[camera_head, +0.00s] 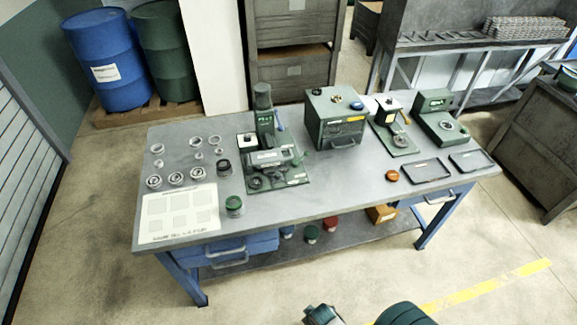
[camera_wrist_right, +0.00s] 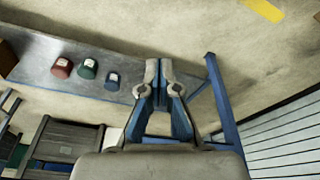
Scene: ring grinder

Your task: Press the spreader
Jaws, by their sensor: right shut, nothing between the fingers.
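I cannot tell for certain which bench machine is the spreader. A small green-based machine with a lever and white top (camera_head: 391,124) stands right of the middle of the workbench (camera_head: 310,192). A taller green machine with a column (camera_head: 266,150) stands left of the middle, and another low green machine (camera_head: 438,117) is at the right. My right gripper (camera_wrist_right: 160,65) is shut and empty in the right wrist view, below bench-top height, near the lower shelf. In the head view, parts of my own arm show at the bottom edge, away from every machine. My left gripper is not in view.
A green box (camera_head: 335,120) stands mid-bench. Several rings (camera_head: 176,178) and a white sheet (camera_head: 179,213) lie at the left. An orange disc (camera_head: 392,176) and two dark trays (camera_head: 426,170) are at the right. Coloured jars (camera_wrist_right: 88,68) stand on the lower shelf.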

